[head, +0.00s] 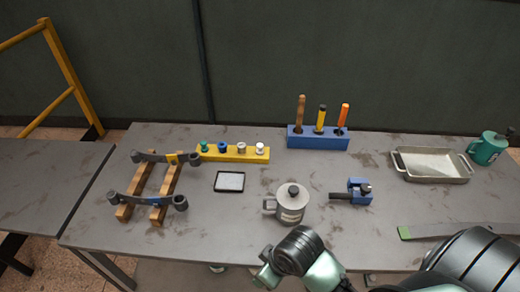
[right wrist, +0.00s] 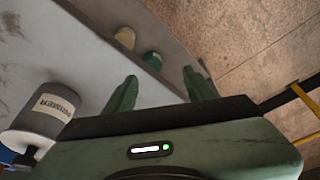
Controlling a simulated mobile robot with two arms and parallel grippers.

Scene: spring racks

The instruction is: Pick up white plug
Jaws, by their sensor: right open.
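The white plug (head: 260,147) stands at the right end of a yellow block (head: 232,154) on the table, in a row with a green, a blue and a greyish plug to its left. My right gripper (head: 263,276) is at the front edge of the table, in front of the primer can and well away from the plug. In the right wrist view its two fingers (right wrist: 160,92) are apart with nothing held between them. The white plug cannot be made out in the right wrist view. My left gripper is not in view.
A grey primer can (head: 290,204) stands between my right gripper and the yellow block. A black-rimmed tray (head: 229,182), a wooden rack (head: 150,190), a blue clamp (head: 354,192), a blue tool holder (head: 318,142) and a metal pan (head: 432,166) are also on the table.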

